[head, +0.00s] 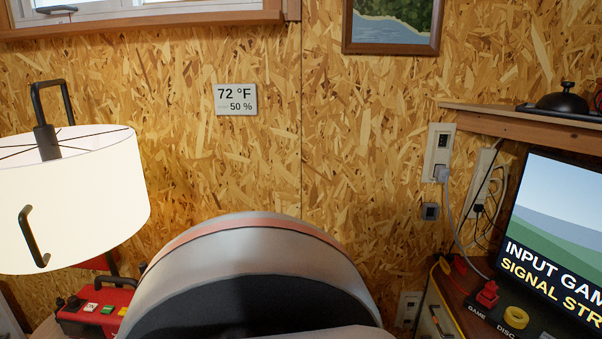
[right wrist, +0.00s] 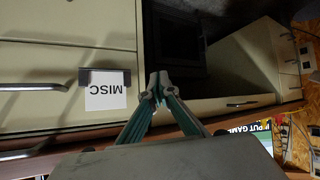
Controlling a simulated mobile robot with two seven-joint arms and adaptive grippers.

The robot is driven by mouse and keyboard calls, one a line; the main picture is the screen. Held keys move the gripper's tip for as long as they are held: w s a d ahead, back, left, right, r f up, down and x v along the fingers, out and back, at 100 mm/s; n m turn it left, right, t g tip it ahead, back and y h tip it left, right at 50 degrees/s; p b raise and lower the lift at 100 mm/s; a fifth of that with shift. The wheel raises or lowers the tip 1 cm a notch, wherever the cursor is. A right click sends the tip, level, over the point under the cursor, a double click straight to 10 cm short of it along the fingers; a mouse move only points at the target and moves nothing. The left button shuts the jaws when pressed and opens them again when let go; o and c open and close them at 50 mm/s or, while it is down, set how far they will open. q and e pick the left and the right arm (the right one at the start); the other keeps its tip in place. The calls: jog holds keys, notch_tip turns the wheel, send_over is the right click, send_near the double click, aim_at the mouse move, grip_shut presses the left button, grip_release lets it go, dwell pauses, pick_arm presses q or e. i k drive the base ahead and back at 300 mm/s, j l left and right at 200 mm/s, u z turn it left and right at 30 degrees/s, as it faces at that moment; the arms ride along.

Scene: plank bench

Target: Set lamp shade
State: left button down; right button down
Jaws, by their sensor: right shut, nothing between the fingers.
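A white drum lamp shade (head: 85,195) stands at the left of the head view, with a dark handle on its near side and a dark looped handle rising from its centre. Thin dark spokes cross its open top. What supports it from below cannot be made out. My right gripper (right wrist: 157,85) shows in the right wrist view, its teal fingers shut with the tips together and nothing between them. My left gripper is not in view.
A red box with coloured buttons (head: 92,308) sits below the shade. A screen (head: 560,230) stands at the right under a wooden shelf (head: 520,115). Cables hang from wall outlets (head: 438,150). The chipboard wall (head: 300,130) closes the back. The head view's lower middle is blocked.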

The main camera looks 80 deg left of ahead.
aim_at(70, 196)
jog(key=u, duration=0.5)
jog(key=l+u, duration=0.1)
jog(key=u, duration=0.9)
jog(key=l+u, duration=0.1)
jog(key=u, duration=0.95)
jog(key=l+u, duration=0.1)
jog(key=u, duration=0.9)
jog(key=k+u, duration=0.1)
jog(key=u, duration=0.4)
